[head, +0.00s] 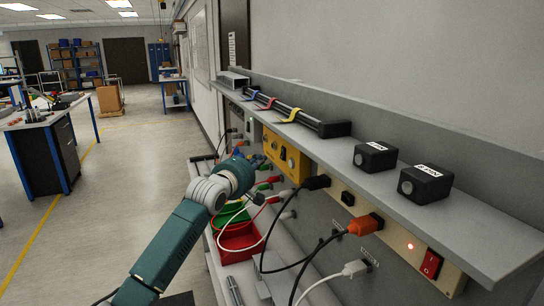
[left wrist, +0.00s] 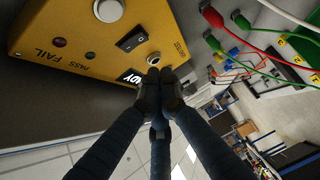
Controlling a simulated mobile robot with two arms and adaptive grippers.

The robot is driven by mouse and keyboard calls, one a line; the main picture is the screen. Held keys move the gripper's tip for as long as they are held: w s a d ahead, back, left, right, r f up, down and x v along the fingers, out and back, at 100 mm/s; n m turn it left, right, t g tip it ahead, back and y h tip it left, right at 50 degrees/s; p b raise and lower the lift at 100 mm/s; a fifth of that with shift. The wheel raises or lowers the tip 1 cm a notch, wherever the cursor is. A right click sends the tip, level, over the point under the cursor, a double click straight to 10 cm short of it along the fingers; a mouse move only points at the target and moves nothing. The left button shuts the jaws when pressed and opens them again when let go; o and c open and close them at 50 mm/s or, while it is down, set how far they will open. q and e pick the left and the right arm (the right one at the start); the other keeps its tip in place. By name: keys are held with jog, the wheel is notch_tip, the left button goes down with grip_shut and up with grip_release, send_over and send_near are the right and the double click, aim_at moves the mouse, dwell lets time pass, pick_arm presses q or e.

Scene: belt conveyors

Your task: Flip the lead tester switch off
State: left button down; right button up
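The lead tester is a yellow box (head: 285,155) on the wall panel under the shelf. In the left wrist view, its yellow face (left wrist: 75,25) carries PASS and FAIL lamps, a black rocker switch (left wrist: 134,38) and round silver buttons. I cannot tell which way the rocker is tipped.
A grey shelf (head: 455,210) overhangs the panel, holding two black boxes (head: 375,157). Cables and an orange plug (head: 364,225) stick out near a red lit switch (head: 431,264). Red bin (head: 237,238) sits below my gripper. The floor at left is open.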

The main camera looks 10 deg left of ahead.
aim_at(282, 153)
pick_arm(q)
jog(key=w+d, duration=0.1)
jog(key=w+d+p, duration=0.1)
jog(key=w+d, duration=0.1)
jog(key=shift+d+f+p, duration=0.25)
jog(key=shift+p, duration=0.1)
pick_arm(e)
jog(key=shift+s+d+r, duration=0.2)
jog(key=shift+s+r, duration=0.2)
jog(key=shift+r, duration=0.1)
jog(key=shift+s+d+r, duration=0.15)
jog(key=shift+s+r, duration=0.2)
jog(key=shift+r, duration=0.15)
jog(key=shift+w+a, duration=0.1)
jog(key=shift+w, duration=0.05)
pick_arm(q)
jog(key=shift+w+d+f+n+t+b, duration=0.2)
jog(key=shift+d+n+t+b, duration=0.15)
jog(key=shift+b, duration=0.85)
pick_arm(e)
jog(key=shift+a+f, duration=0.15)
jog(key=shift+f, duration=0.45)
jog(key=shift+a+f, duration=0.15)
jog(key=shift+f, duration=0.4)
pick_arm(q)
jog(key=shift+a, duration=0.1)
